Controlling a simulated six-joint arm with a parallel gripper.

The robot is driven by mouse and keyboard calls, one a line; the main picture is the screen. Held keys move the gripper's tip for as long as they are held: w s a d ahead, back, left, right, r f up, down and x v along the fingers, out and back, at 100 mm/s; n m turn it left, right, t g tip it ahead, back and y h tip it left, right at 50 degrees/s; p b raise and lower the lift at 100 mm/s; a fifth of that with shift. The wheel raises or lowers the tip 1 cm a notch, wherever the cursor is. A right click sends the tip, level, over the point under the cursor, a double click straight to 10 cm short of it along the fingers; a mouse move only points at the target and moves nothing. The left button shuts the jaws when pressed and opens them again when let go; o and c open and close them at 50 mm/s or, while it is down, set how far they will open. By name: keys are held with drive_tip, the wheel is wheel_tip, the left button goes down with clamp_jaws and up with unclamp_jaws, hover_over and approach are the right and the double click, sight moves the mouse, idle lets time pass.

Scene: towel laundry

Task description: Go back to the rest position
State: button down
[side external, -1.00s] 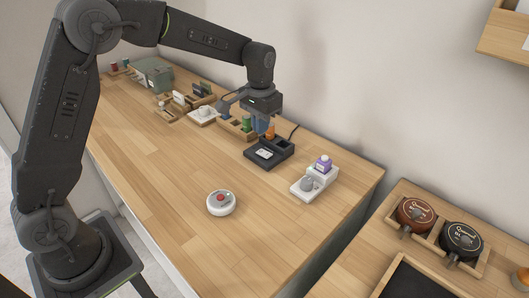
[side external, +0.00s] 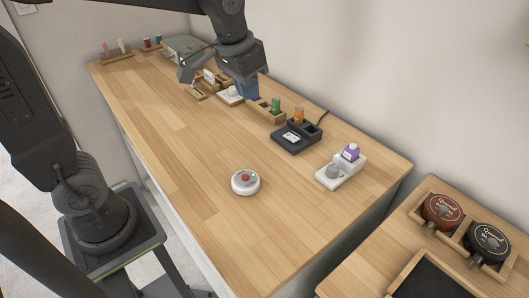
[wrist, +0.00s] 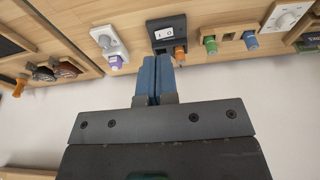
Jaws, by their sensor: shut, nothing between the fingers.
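My gripper (side external: 249,90) has blue fingers pressed together with nothing between them. It hangs above the back part of the wooden table, up and left of the black device. In the wrist view the shut fingers (wrist: 156,80) point toward the table's equipment. The black device (side external: 284,141) has an orange vial (side external: 299,115) upright at its back. A green vial (side external: 276,104) stands in a wooden rack (side external: 266,113) left of it. My fingers look clear of both vials.
A round white unit with a red button (side external: 245,182) sits mid-table. A white device (side external: 331,181) bears a purple bottle (side external: 351,152) at the right. Dark and red reels (side external: 488,241) lie on a side table. The table's front left is clear.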

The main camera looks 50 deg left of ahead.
drive_tip(key=s+t, duration=0.2)
drive_tip(key=s, duration=1.2)
drive_tip(key=shift+s+d+f+t, duration=0.15)
drive_tip(key=shift+d+f+t, duration=0.1)
drive_tip(key=shift+f+t, duration=0.15)
